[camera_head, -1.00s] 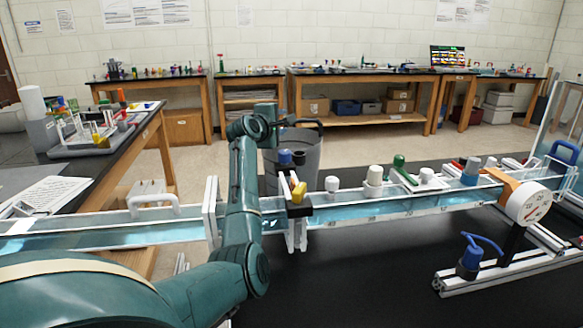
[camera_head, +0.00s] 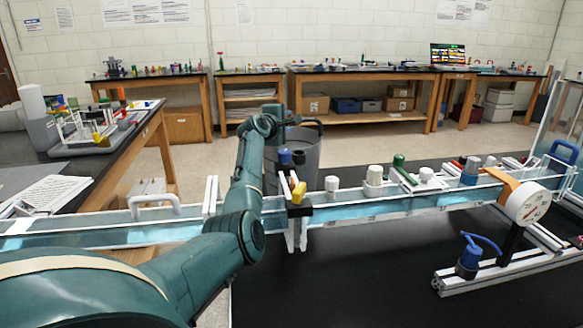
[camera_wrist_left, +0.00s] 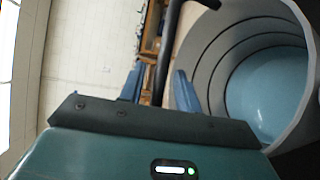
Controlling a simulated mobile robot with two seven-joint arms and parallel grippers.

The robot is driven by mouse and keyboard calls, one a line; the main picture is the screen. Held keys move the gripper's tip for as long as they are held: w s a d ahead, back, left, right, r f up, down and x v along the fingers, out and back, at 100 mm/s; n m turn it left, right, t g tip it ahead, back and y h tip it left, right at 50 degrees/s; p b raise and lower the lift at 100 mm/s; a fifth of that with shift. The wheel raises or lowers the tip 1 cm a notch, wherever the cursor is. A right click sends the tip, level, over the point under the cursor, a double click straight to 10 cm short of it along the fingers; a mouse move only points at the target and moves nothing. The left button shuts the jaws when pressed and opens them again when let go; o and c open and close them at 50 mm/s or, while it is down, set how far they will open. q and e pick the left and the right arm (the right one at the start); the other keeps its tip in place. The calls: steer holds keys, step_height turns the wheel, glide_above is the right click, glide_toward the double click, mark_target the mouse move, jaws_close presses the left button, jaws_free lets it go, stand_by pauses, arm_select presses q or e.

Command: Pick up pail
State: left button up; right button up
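The pail (camera_head: 307,160) is a grey bucket standing beyond the clear water channel, partly hidden by my left arm and the channel's fittings. In the left wrist view, its open mouth and light blue inside (camera_wrist_left: 268,95) fill the right side. Its black handle (camera_wrist_left: 167,45) runs down between the two blue fingers of my left gripper (camera_wrist_left: 159,70). The fingers stand apart on either side of the handle, with a gap showing. In the head view, the left fingers are hard to make out behind my wrist. My right gripper is not in view.
The clear water channel (camera_head: 345,212) crosses in front of the pail, with caps and clamps along its top. A round gauge (camera_head: 529,203) stands at right. A wooden side table (camera_head: 150,150) is at left. Floor is open behind the pail.

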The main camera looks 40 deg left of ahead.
arm_select(q)
jaws_close()
steer(key=shift+r, duration=0.1)
stand_by(1.1)
